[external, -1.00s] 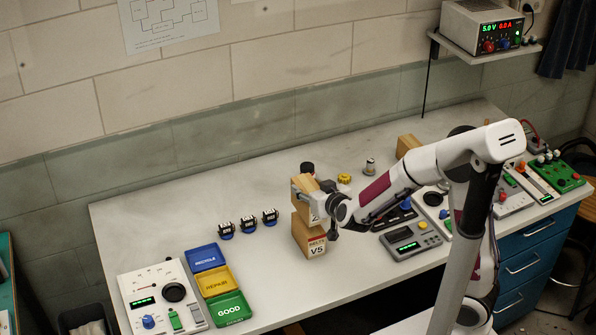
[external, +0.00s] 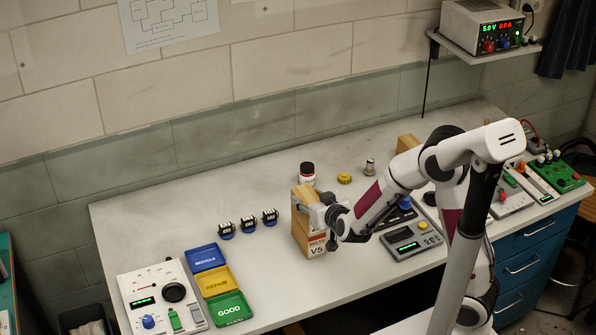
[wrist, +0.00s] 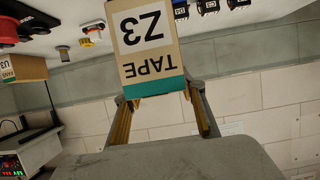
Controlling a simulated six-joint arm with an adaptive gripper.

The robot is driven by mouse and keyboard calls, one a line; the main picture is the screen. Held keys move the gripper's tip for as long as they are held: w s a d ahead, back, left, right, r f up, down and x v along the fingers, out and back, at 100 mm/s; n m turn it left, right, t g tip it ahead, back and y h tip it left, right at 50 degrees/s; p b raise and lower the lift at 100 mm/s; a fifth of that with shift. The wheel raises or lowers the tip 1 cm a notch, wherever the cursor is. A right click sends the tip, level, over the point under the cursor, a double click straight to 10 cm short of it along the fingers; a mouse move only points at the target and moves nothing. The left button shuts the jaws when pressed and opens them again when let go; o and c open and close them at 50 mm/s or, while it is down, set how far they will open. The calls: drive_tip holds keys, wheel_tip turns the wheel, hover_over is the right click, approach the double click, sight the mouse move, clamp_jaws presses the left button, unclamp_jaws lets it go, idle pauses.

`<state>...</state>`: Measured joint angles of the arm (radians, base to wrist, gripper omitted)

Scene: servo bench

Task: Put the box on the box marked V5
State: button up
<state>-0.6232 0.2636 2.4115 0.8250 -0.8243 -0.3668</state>
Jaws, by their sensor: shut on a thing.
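The held box (external: 304,194) is brown cardboard. In the wrist view its label (wrist: 147,42) reads TAPE Z3 above a green band, upside down. My gripper (external: 318,213) is shut on it, with a finger on each side in the wrist view. The box marked V5 (external: 315,247) stands upright on the bench directly below the held box. The two look lined up, with no clear gap between them, but I cannot tell whether they touch. My gripper partly hides where they meet. I cannot make out the V5 box in the wrist view.
A bottle with a dark cap (external: 307,172) and a yellow knob (external: 344,178) stand behind the boxes. Several small dark servos (external: 248,223) and blue, yellow and green trays (external: 217,282) are to the left. A grey meter (external: 409,241) is close on the right.

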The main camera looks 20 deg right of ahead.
drive_tip(key=shift+f, duration=0.15)
drive_tip(key=o, duration=1.3)
drive_tip(key=shift+c, duration=0.2)
drive_tip(key=shift+s+r, duration=0.1)
drive_tip(key=shift+r, duration=0.1)
drive_tip(key=shift+s+r, duration=0.25)
drive_tip(key=shift+s, duration=0.35)
drive_tip(key=v, duration=0.6)
drive_tip(key=shift+r, duration=0.1)
